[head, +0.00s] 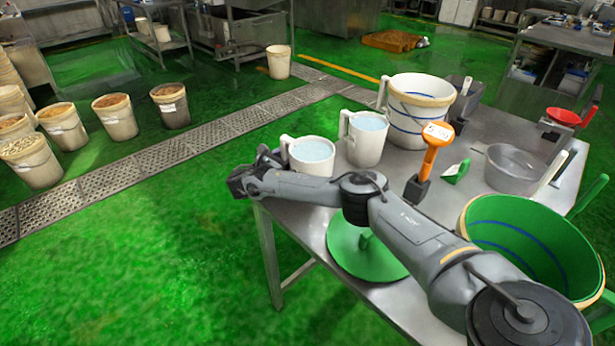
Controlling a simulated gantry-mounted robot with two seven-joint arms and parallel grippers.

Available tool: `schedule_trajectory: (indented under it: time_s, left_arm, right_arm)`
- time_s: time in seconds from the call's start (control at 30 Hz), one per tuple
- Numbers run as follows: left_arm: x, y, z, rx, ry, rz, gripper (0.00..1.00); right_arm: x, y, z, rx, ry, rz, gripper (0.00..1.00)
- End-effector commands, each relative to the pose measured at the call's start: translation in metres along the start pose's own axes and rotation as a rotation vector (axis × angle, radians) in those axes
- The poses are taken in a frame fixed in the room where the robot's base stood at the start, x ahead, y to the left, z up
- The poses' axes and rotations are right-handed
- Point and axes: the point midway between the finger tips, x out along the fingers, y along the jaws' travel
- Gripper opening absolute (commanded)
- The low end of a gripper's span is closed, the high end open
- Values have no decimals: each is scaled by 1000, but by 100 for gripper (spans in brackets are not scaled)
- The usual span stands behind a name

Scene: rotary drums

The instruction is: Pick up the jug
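Two white jugs with handles on their left sides stand upright on the metal table, each holding pale blue liquid. The taller jug (365,152) stands further right, and the shorter jug (312,168) stands at the table's left edge. My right arm reaches in from the lower right and passes in front of the shorter jug, hiding its lower part. My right gripper (246,178) is past the table's left edge, left of the shorter jug and apart from both handles. Its fingers are dark and small, so their opening is unclear. My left gripper is out of view.
A large white bucket (417,120), an orange-handled tool (433,150), a clear bowl (515,170) and a green bucket (540,228) crowd the metal table (455,205). A green disc (360,252) lies under my arm. Filled buckets (116,120) stand on the green floor at left.

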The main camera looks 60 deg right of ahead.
Motion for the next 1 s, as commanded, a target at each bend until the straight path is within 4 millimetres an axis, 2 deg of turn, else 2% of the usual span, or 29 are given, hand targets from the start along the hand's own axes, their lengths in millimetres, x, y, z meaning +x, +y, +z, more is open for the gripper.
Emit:
schedule_trajectory:
  time_s: [0.27,0.6,1.0]
  left_arm:
    - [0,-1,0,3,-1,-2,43]
    - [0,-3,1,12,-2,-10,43]
    - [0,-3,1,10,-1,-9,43]
  right_arm:
    - [2,0,0,1,1,1,53]
    - [2,0,0,1,1,1,1]
    - [2,0,0,1,1,1,0]
